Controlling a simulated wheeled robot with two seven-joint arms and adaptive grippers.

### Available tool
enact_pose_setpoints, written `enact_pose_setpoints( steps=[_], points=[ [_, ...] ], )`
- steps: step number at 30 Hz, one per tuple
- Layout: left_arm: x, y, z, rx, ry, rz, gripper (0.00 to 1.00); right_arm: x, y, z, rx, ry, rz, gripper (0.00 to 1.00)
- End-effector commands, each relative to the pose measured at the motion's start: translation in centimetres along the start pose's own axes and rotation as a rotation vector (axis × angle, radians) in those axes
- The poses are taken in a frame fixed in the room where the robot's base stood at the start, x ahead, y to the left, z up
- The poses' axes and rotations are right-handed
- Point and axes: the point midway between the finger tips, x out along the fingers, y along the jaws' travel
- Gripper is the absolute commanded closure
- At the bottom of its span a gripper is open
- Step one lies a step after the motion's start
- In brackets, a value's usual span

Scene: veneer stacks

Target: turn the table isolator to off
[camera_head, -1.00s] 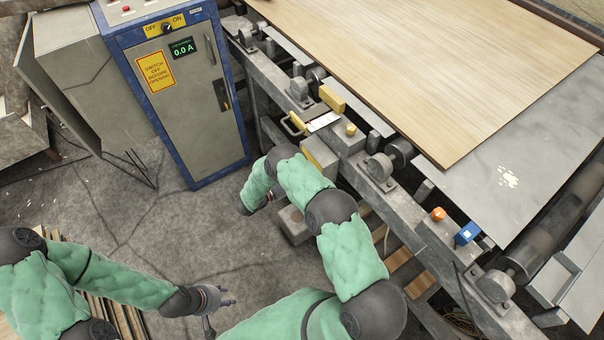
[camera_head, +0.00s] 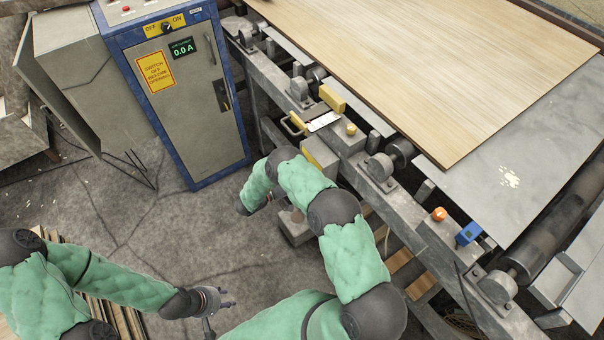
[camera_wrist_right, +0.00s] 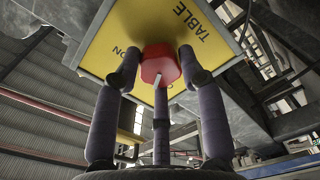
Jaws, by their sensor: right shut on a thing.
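The table isolator has a yellow face plate (camera_wrist_right: 128,33) with the words TABLE and ON, seen from below in the right wrist view. Its red knob (camera_wrist_right: 160,62) carries a pale pointer mark on its lower edge, pointing down in the picture. My right gripper (camera_wrist_right: 160,72) is shut on the red knob, with fingers on both sides and one below it. Other lettering is hidden behind the fingers. My left gripper (camera_head: 222,312) is open and empty, low over the floor.
A blue-framed cabinet (camera_head: 190,110) with its own OFF/ON switch (camera_head: 167,27) and a 0.0 A display (camera_head: 182,47) stands at the left. The roller table's steel frame (camera_head: 350,180) bears a veneer sheet (camera_head: 430,60). Bare floor (camera_head: 150,225) lies between cabinet and arms.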

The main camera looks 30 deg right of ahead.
Motion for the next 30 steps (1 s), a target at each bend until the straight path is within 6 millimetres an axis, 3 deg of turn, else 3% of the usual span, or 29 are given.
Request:
enact_pose_setpoints(
  steps=[1, 13, 30],
  points=[
    [0.01, 0.0, 0.0, 0.0, 0.0, 0.0, 0.6, 0.12, 0.45, -0.92, -0.013, 0.008, 0.004, 0.92],
    [0.1, -0.04, 0.0, 0.0, 0.0, 0.0, 0.6, 0.11, 0.32, -0.92, -0.221, 0.008, 0.002, 0.92],
    [0.12, -0.04, -0.01, 0.0, 0.0, 0.0, 0.6, 0.08, 0.21, -0.88, -0.264, 0.009, 0.0, 0.92]
  ],
)
